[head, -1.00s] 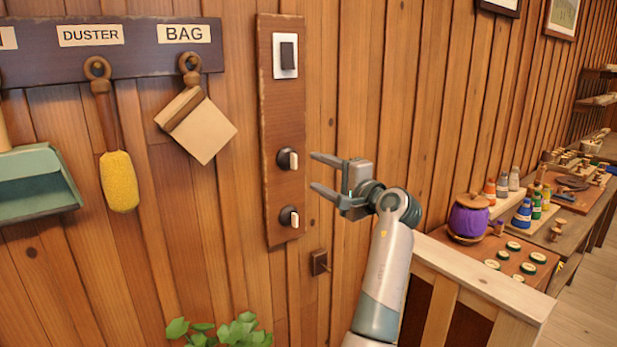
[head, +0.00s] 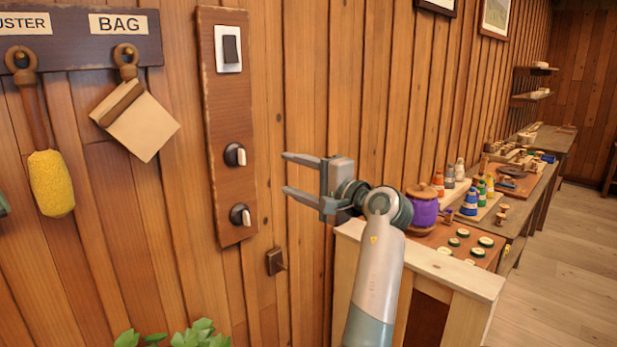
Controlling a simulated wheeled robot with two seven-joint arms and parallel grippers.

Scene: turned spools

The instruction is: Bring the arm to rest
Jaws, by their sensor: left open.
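My left gripper (head: 287,172) is open and empty in the head view. Its two fingers point left toward the wooden switch panel (head: 221,100) on the wall. The fingertips are to the right of the panel and apart from it. The panel carries a dark rocker switch (head: 231,48) at the top. Below it are an upper knob (head: 235,155) and a lower knob (head: 240,215), each with a pale lever that looks roughly upright. My left arm rises from the bottom of the picture. My right gripper is not in view.
A peg rail (head: 80,40) holds a yellow duster (head: 51,183) and a bag (head: 137,122) at left. A plant (head: 185,335) stands below. Right of my arm, a bench holds a purple pot (head: 423,214), paint bottles and several round tins. A small wall box (head: 274,262) sits under the panel.

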